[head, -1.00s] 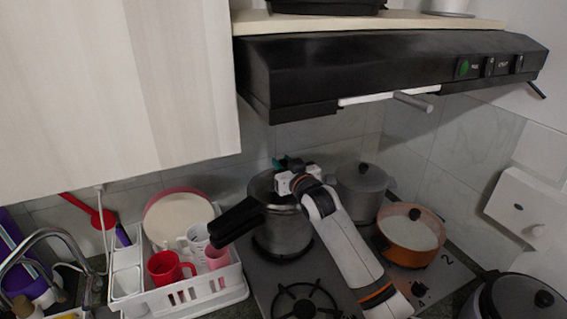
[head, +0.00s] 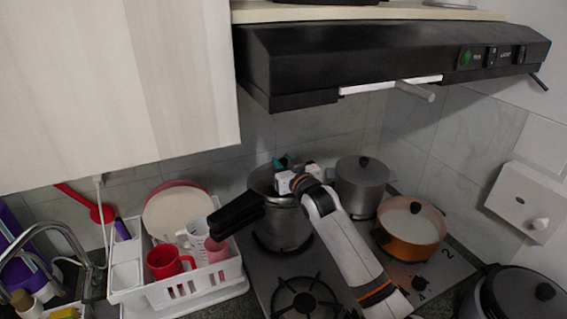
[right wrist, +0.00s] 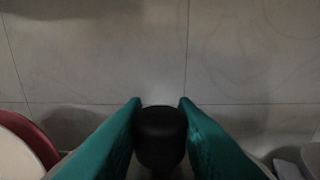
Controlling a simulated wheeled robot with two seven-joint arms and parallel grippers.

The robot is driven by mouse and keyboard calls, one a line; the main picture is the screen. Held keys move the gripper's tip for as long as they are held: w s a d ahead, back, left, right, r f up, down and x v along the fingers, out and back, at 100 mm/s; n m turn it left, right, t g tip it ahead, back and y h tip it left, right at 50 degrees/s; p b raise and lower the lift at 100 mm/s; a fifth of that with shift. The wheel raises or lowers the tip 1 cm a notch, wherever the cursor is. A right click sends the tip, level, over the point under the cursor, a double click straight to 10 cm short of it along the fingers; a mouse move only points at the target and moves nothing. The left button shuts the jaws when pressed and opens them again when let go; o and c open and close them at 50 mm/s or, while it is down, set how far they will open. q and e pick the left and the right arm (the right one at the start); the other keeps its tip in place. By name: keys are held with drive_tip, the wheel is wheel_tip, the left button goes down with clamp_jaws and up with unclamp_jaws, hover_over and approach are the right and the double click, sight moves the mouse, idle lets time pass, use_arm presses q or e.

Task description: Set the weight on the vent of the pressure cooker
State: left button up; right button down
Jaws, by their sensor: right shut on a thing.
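The silver pressure cooker (head: 288,228) stands on the back left of the hob, with its long black handle (head: 236,214) pointing to the front left. My right gripper (head: 283,161) is over the top of the cooker, its teal fingers towards the back wall. In the right wrist view the teal fingers are shut on a dark rounded piece, the weight (right wrist: 161,137). My left gripper is not in view.
A grey lidded pot (head: 360,188) and an orange pot (head: 411,232) stand right of the cooker. A white dish rack (head: 180,291) with a red mug (head: 168,262) is at left. The black range hood (head: 380,58) hangs above. A front burner (head: 304,300) is empty.

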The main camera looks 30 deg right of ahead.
drive_tip(key=shift+f, duration=0.1)
drive_tip(key=c, duration=1.1)
unclamp_jaws()
drive_tip(key=shift+s, duration=0.1)
drive_tip(key=shift+s, duration=0.35)
drive_tip(key=s+b, duration=0.1)
drive_tip(key=s, duration=0.2)
drive_tip(key=s+b, duration=0.1)
drive_tip(key=s, duration=0.3)
drive_tip(key=s+b, duration=0.1)
drive_tip(key=s, duration=0.3)
drive_tip(key=shift+a+r, duration=0.35)
drive_tip(key=shift+s+f, duration=0.1)
